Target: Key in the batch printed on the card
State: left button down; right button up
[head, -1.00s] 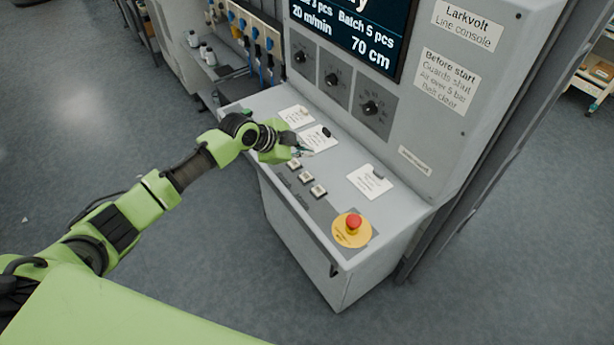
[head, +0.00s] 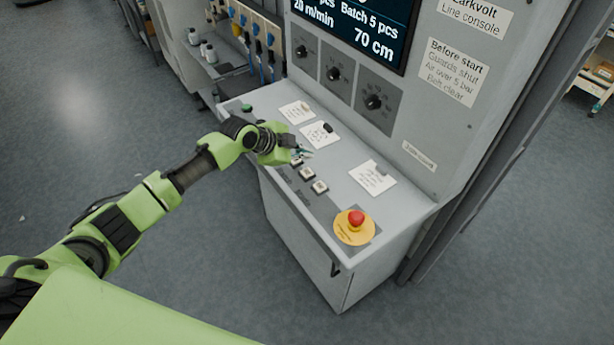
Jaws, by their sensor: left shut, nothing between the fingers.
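My left gripper (head: 304,154) is shut and empty, low over the console's sloping desk, close to the rearmost of three pale square keys. That key (head: 296,161) is partly covered by the gripper; I cannot tell whether they touch. The middle key (head: 307,173) and the front key (head: 319,187) are clear of it. Three white cards lie on the desk: a far one (head: 296,112), a middle one (head: 320,134) with a dark object at its top edge, and a right one (head: 372,177). Their print is too small to read. The screen (head: 362,30) shows "Batch 5 pcs" and "70 cm". My right gripper is out of view.
A red emergency stop (head: 356,218) on a yellow base stands at the desk's front right. A green button (head: 247,108) is at the far left end. Several black dials (head: 373,102) line the upright panel. The floor in front is open.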

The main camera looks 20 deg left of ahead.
aim_at(305, 174)
pick_arm(q)
notch_tip(305, 174, down, 5)
jog(key=b, duration=0.2)
jog(key=shift+r+b, duration=0.2)
jog(key=shift+b, duration=0.2)
jog(key=shift+f, duration=0.1)
dwell(0.9)
jog(key=shift+f+b, duration=0.25)
jog(key=shift+b, duration=0.1)
jog(key=shift+f+b, duration=0.45)
jog(key=shift+f, duration=0.1)
dwell(0.5)
jog(key=shift+r, duration=0.1)
jog(key=shift+r+p, duration=0.65)
jog(key=shift+r, duration=0.15)
